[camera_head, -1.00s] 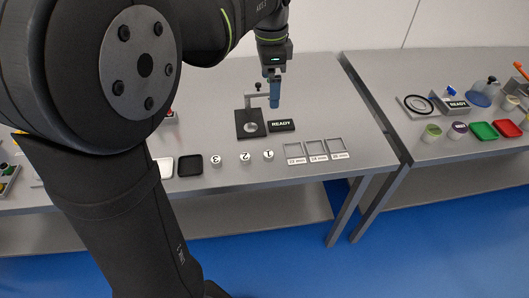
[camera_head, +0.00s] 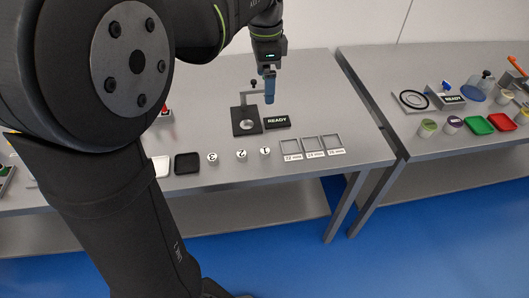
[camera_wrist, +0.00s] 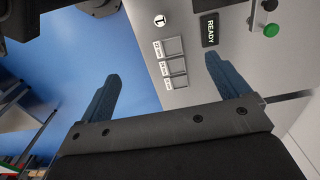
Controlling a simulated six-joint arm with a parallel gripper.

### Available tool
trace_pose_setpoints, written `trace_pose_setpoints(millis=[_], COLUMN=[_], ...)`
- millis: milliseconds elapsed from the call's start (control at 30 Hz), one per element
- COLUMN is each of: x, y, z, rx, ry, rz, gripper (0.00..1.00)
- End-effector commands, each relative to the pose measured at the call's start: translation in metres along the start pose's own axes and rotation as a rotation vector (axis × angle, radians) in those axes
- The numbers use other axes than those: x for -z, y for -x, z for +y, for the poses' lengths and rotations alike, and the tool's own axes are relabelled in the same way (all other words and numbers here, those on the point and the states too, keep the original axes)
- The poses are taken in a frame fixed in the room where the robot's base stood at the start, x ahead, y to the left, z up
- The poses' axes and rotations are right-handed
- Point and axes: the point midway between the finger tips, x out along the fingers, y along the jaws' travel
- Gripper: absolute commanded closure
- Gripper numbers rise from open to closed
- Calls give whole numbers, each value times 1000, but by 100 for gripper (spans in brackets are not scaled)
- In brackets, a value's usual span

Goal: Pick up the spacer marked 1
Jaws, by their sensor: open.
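The spacer marked 1 (camera_head: 265,151) is a small white round piece standing near the front edge of the table. It is the rightmost of a row of three, beside the spacers marked 2 (camera_head: 241,155) and 3 (camera_head: 212,158). In the wrist view the spacer marked 1 (camera_wrist: 159,20) shows at the top, beyond the fingertips. My gripper (camera_head: 269,98) has blue fingers pointing down and hangs above the table, behind the spacer. In the wrist view my gripper (camera_wrist: 161,68) has its fingers wide apart with nothing between them.
A black stand (camera_head: 246,127) with an overhanging arm is close to my gripper. A READY display (camera_head: 277,121) lies beside it. Labelled square trays (camera_head: 313,145) sit right of the spacers, a black tray (camera_head: 187,168) left. A second table (camera_head: 420,145) holds other items.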

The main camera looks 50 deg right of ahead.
Motion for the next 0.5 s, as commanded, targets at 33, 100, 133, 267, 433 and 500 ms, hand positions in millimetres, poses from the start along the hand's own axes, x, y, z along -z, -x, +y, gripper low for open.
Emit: trace_pose_setpoints(millis=[33, 100, 133, 267, 433, 500], x=[0, 0, 0, 0, 0, -2], y=[0, 0, 0, 0, 0, -3], z=[0, 0, 0, 0, 0, 1], rx=[0, 0, 0, 0, 0, 6], ry=[0, 0, 0, 0, 2, 20], rz=[0, 0, 0, 0, 1, 11], gripper=[18, 31, 37, 45, 45, 45])
